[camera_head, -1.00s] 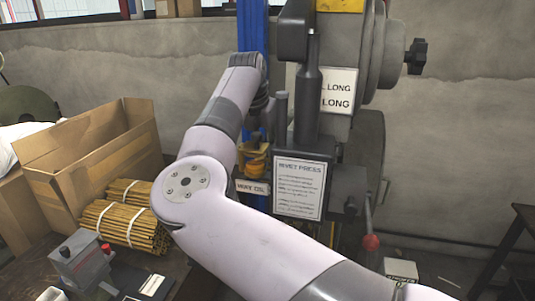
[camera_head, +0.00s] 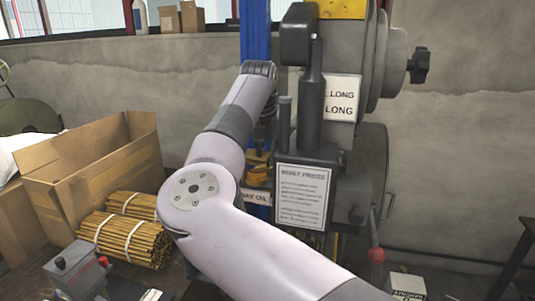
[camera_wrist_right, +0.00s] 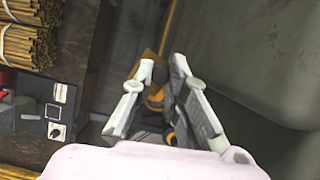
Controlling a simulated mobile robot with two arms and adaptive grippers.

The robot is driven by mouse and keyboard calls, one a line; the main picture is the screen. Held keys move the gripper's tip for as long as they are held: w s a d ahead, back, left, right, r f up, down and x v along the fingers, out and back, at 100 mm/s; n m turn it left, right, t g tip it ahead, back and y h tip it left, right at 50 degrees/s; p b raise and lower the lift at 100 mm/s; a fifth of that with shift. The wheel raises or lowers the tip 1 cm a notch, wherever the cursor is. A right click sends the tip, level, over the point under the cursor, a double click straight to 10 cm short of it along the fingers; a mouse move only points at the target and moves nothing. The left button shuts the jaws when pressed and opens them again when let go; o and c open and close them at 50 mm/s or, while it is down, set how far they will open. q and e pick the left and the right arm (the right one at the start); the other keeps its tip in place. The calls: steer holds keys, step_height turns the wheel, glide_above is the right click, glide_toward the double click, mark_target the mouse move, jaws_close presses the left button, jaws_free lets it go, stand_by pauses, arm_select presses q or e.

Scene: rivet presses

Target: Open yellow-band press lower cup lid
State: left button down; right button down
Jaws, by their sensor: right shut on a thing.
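The press with the yellow band (camera_head: 342,8) stands at the centre right in the head view. A small orange-yellow cup (camera_head: 258,170) sits low at its left side, above the WAY OIL label (camera_head: 255,197), partly hidden by my right arm. In the right wrist view, my right gripper (camera_wrist_right: 163,75) has its two fingers around the orange-yellow cup part (camera_wrist_right: 155,98) and is shut on it. The lid's edge and hinge cannot be made out. In the head view my forearm hides most of the right gripper. My left gripper is not in view.
A cardboard box (camera_head: 95,165) and bundled sticks (camera_head: 125,240) lie left of my arm. A grey control box (camera_head: 75,270) with a red button is at the lower left. A red-knobbed lever (camera_head: 376,254) stands right of the press sign (camera_head: 302,195).

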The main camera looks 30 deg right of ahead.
steer(key=c, duration=1.6)
jaws_free()
steer(key=shift+o, duration=0.2)
steer(key=v, duration=1.2)
